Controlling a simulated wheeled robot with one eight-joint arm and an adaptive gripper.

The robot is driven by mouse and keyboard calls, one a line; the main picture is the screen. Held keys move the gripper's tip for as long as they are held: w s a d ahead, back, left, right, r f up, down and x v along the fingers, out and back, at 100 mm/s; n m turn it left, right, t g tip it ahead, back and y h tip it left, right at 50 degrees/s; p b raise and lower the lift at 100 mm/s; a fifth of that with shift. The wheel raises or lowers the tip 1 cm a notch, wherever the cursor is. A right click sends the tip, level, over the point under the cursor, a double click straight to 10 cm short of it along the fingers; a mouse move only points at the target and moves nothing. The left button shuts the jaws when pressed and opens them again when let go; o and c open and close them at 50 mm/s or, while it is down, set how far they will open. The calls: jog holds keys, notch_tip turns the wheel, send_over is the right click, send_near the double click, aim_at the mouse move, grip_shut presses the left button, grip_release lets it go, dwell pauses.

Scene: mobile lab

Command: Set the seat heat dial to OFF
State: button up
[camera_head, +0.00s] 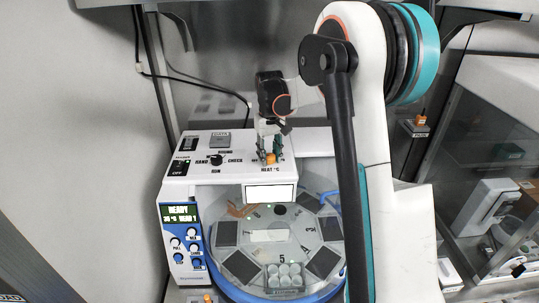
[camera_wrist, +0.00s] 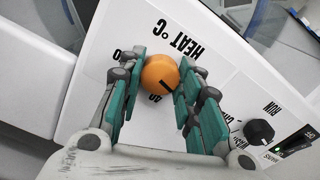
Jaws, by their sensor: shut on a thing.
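The heat dial is an orange round knob (camera_head: 270,159) on the sloped top of a white machine, above the print HEAT °C. It also shows in the wrist view (camera_wrist: 160,73), with a short black pointer line on the side towards my palm, near a number that looks like 40. Another mark, partly hidden by a finger, is left of the knob. I cannot read an OFF mark at this dial. My gripper (camera_head: 269,146) is shut on the orange knob, with its green finger pads (camera_wrist: 156,82) on two sides of it.
A black selector knob (camera_head: 216,159) and a power switch (camera_head: 179,168) are left of the dial. A small display (camera_head: 179,213) with several blue and white knobs is on the front. The clear-covered carousel (camera_head: 280,237) lies below. A glass-fronted cabinet (camera_head: 490,150) stands right.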

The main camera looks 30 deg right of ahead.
aim_at(269, 155)
jog(key=o, duration=1.1)
notch_tip(269, 155, up, 12)
